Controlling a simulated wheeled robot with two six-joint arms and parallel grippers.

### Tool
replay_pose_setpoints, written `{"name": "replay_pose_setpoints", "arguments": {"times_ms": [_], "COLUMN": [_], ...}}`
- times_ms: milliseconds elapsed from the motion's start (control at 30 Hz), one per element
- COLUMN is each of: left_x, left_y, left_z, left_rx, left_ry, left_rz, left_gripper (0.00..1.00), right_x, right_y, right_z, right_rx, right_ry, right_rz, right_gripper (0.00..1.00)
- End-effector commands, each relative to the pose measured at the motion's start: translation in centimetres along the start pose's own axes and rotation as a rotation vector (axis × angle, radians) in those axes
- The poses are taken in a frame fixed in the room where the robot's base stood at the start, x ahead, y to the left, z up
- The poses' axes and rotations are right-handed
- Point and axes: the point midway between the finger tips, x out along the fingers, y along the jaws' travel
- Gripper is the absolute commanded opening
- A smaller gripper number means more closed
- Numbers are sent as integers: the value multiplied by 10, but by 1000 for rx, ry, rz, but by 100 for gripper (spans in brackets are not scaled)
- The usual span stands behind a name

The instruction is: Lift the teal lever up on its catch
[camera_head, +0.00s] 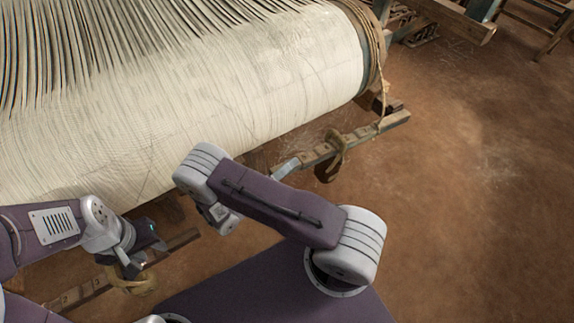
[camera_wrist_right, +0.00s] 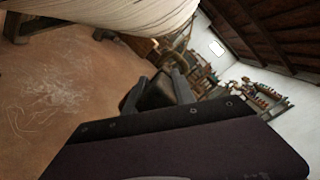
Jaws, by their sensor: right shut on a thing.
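The teal lever (camera_head: 285,168) shows in the head view only as a short pale blue-grey piece. It sticks out from behind my right forearm, by the inner end of a notched wooden bar (camera_head: 325,152). My right gripper (camera_wrist_right: 160,82) is hidden behind its own arm in the head view. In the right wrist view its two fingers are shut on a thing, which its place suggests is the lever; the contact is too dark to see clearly. My left gripper (camera_head: 130,266) is at lower left, beside a tan loop (camera_head: 140,283); its finger gap is unclear.
The wide roll of pale warp threads (camera_head: 230,85) lies just beyond my arms. A brown loop (camera_head: 332,155) hangs around the notched bar. Another wooden bar (camera_head: 85,290) lies near my left gripper. The earth floor (camera_head: 480,200) at right is open.

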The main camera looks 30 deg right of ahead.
Motion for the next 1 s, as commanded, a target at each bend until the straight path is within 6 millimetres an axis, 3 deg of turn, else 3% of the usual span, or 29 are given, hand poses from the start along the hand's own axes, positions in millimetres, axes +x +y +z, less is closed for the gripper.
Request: {"name": "replay_pose_setpoints", "arguments": {"times_ms": [800, 833, 900, 1000], "left_x": [11, 11, 11, 11], "left_y": [0, 0, 0, 0], "left_z": [1, 1, 1, 1], "left_rx": [0, 0, 0, 0], "left_ry": [0, 0, 0, 0], "left_rz": [0, 0, 0, 0], "left_gripper": [36, 36, 36, 36], "right_x": [-2, -2, -2, -2], "right_y": [13, 13, 13, 13], "right_z": [-8, -8, -8, -8], "right_rx": [-6, -6, -6, -6], "right_ry": [-14, -14, -14, -14], "right_rz": [-22, -22, -21, -21], "right_gripper": [0, 34, 53, 53]}}
